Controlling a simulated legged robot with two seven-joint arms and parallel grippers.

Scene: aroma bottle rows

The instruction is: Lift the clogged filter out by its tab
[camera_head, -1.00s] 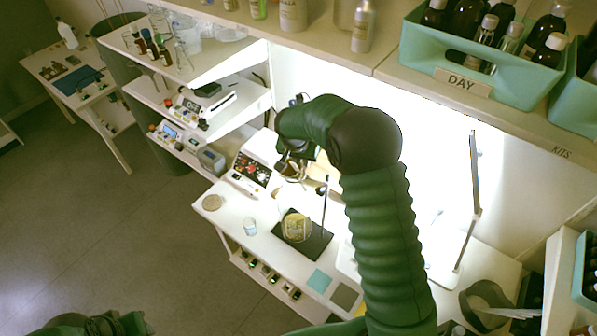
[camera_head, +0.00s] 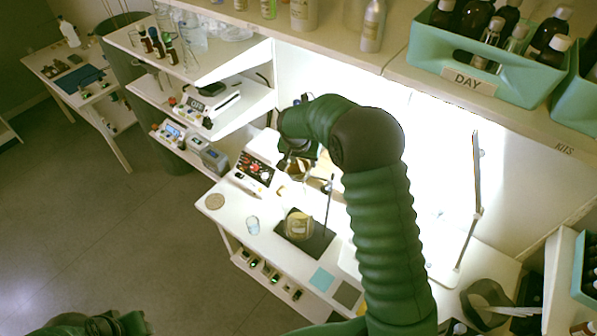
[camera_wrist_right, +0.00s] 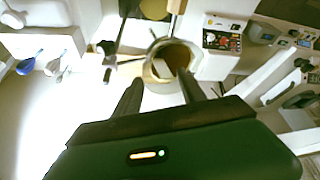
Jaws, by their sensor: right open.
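The clogged filter (camera_wrist_right: 181,57) shows as a brown surface inside a pale round funnel (camera_wrist_right: 149,75) in the right wrist view. A small whitish patch (camera_wrist_right: 160,67), perhaps its tab, lies on its left side. In the head view the funnel area (camera_head: 298,170) is partly hidden by my right arm, above a glass vessel (camera_head: 299,224) with yellowish contents. My right gripper (camera_wrist_right: 160,88) is open, its two dark fingers on either side of the funnel's near rim; contact cannot be told. My left arm's end (camera_head: 100,324) is cut off at the bottom left, jaws unclear.
A stand rod (camera_head: 328,205) rises from a dark base (camera_head: 318,246) beside the vessel. A white device with a dark panel (camera_head: 252,172) stands left of the funnel. A small glass (camera_head: 253,226) and a round disc (camera_head: 215,201) sit on the table. A lit panel is behind.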

